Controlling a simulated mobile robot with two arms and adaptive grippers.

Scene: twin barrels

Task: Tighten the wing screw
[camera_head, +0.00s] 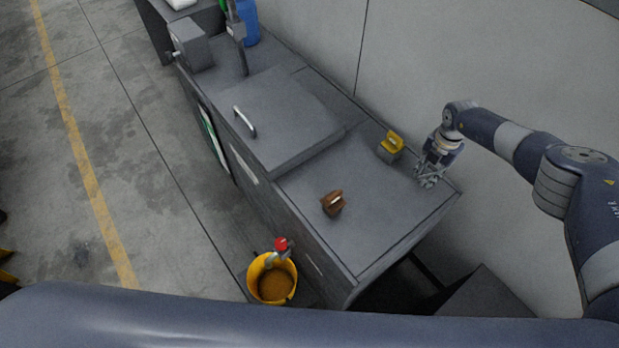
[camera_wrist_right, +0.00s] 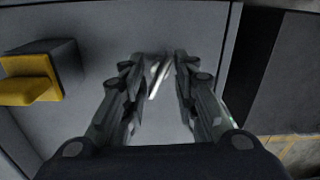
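My right gripper (camera_head: 428,178) is low over the far right end of the grey bench, pointing down. In the right wrist view its two fingers (camera_wrist_right: 160,80) are apart, with a visible gap between them. A thin, bright, metallic piece (camera_wrist_right: 155,78) shows in that gap, slightly tilted. It may be the wing screw, but it is too small and blurred to be sure. I cannot tell whether a finger touches it. In the head view the gripper hides this spot. My left gripper is not in view.
A yellow-and-grey block (camera_head: 391,145) stands left of the right gripper. A brown object (camera_head: 333,204) lies nearer the bench's front edge. A raised lid with a handle (camera_head: 244,122) covers the bench's left part. A yellow bucket (camera_head: 272,280) stands on the floor.

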